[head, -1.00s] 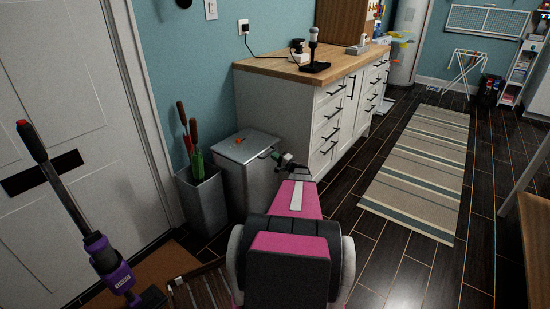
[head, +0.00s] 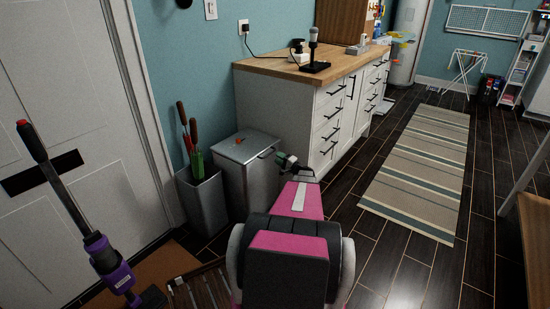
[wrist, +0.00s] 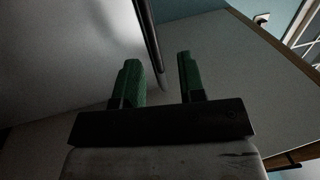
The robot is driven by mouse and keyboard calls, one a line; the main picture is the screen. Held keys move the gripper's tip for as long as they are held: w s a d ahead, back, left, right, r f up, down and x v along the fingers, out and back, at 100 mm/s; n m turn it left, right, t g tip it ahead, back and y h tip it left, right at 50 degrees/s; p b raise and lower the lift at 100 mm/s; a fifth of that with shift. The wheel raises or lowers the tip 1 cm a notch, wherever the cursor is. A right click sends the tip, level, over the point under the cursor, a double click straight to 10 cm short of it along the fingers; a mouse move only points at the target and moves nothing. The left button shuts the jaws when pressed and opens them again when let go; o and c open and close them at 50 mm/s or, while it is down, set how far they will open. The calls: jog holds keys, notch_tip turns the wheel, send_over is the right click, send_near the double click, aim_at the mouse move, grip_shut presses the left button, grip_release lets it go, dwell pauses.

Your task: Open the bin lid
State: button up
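The bin (head: 247,180) is a grey metal box with a flat lid (head: 240,147), standing against the wall by the white cabinet. My gripper (head: 284,160) is just right of the bin, near the lid's right edge. In the wrist view, its two green fingers (wrist: 160,78) are apart with a visible gap. A dark, thin bar or edge (wrist: 150,45) runs down ahead of the gap, close to the left finger. I cannot tell whether they touch.
The white cabinet (head: 281,110) with a wooden top stands close behind and right of my gripper. An open grey container (head: 203,199) with garden tools is left of the bin. A purple stick vacuum (head: 103,252) stands at left. Floor is clear towards the striped rug (head: 425,165).

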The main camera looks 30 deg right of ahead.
jog(key=v, duration=1.1)
jog(key=shift+s+d+r, duration=0.2)
jog(key=shift+d+r, duration=0.05)
jog(key=shift+d, duration=0.15)
